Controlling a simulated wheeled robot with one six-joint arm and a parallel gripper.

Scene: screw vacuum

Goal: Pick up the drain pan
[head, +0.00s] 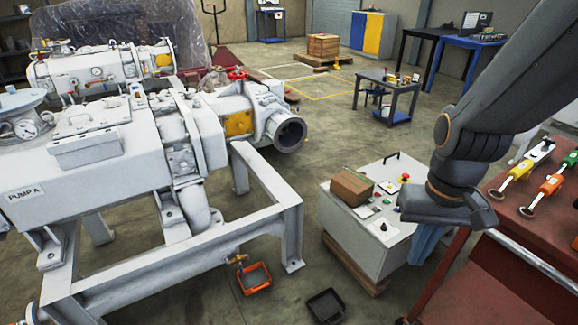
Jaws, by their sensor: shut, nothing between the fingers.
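Two shallow pans lie on the concrete floor at the bottom middle of the head view. An orange-rimmed pan (255,279) sits below a small brass valve on the pump frame. A black pan (326,306) lies apart from it, to the right and nearer; I cannot tell which one is the drain pan. My gripper (446,208) is at the end of my dark arm, right of centre, above and to the right of both pans. It is shut and empty, and its fingertips are hard to make out.
A white pump labelled PUMP A (50,180) on a grey frame (291,232) fills the left. A grey control cabinet (340,212) with a cardboard box (352,187) stands behind the black pan. A red tool cart (520,235) is at right.

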